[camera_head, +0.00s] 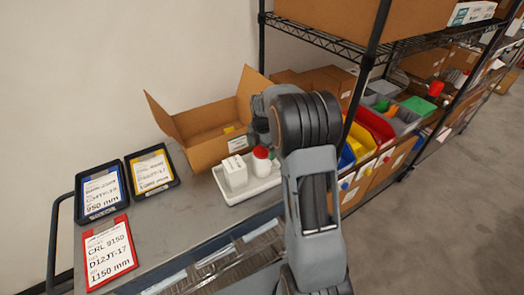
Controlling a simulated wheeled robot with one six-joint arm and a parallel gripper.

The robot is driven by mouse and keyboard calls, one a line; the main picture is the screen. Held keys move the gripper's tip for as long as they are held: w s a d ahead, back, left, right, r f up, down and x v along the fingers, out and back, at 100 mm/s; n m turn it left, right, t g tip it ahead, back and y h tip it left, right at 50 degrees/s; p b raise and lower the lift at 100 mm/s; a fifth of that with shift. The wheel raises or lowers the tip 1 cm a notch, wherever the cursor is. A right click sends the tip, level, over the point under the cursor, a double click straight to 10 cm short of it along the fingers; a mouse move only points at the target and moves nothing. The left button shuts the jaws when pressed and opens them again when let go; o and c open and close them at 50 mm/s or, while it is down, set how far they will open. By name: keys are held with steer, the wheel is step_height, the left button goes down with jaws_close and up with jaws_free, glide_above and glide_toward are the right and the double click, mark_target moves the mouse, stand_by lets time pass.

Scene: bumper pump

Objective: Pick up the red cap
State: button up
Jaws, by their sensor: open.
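The red cap (261,152) sits on top of a small white bottle (262,168). The bottle stands upright on a white tray (233,198) on the grey bench, beside a white block-shaped container (235,170). My gripper (259,139) is just above the red cap, at the end of my arm. It is open and partly hidden by my wrist, so its fingertips are hard to make out. I cannot tell whether it touches the cap.
An open cardboard box (206,136) stands close behind the tray. Blue-, yellow- and red-marked label holders (109,252) lie on the bench at left. A wire shelf with colored bins (374,123) is at right. The bench front between labels and tray is clear.

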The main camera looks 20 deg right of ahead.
steer(key=shift+c, duration=0.2)
steer(key=c, duration=0.9)
steer(key=shift+r, duration=0.15)
